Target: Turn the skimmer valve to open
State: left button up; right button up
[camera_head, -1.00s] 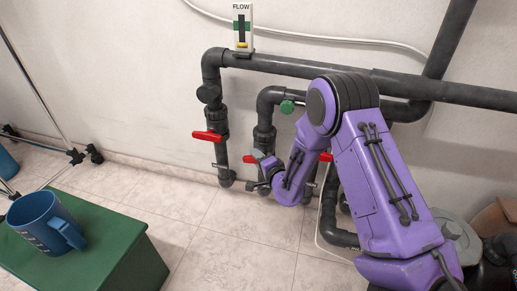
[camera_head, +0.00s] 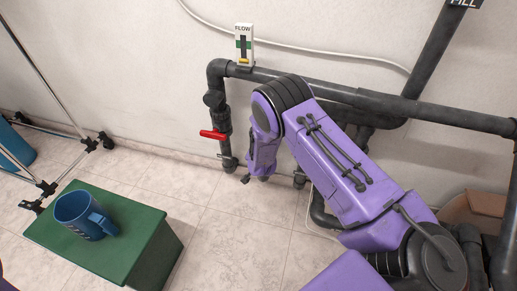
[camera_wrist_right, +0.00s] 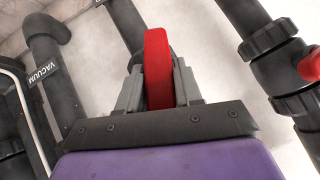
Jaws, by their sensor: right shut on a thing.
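A red valve handle (camera_wrist_right: 158,70) stands between the two grey fingers of my right gripper (camera_wrist_right: 158,88) in the right wrist view. The gripper is shut on it. No skimmer label is readable. In the head view my purple right arm covers the middle pipes and the held handle; only a dark tip of the right gripper (camera_head: 246,178) shows low beside the arm. Another red valve handle (camera_head: 214,135) lies crosswise on the left vertical pipe (camera_head: 224,118); a red handle also shows at the right wrist view's right edge (camera_wrist_right: 311,66). My left gripper is out of view.
A flow gauge (camera_head: 244,44) with a yellow mark low in it sits on the top pipe. A pipe labelled VACUUM (camera_wrist_right: 44,72) stands left in the wrist view. A blue mug (camera_head: 84,214) stands on a green box (camera_head: 150,232). Tiled floor between is clear.

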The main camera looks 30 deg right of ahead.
jog(key=shift+r+n+g+h+p, duration=0.1)
jog(key=shift+n+g+h+p, duration=0.35)
jog(key=shift+g+h, duration=0.2)
jog(key=shift+w+d+r+n+g+h+p, duration=0.1)
jog(key=shift+w+n+g+h+p, duration=0.05)
jog(key=shift+n+g+h+p, duration=0.3)
jog(key=o, duration=1)
jog(key=shift+c, duration=0.2)
jog(key=p+v, duration=0.3)
jog(key=v, duration=0.7)
jog(key=shift+a+r, duration=0.15)
jog(key=shift+a, duration=0.05)
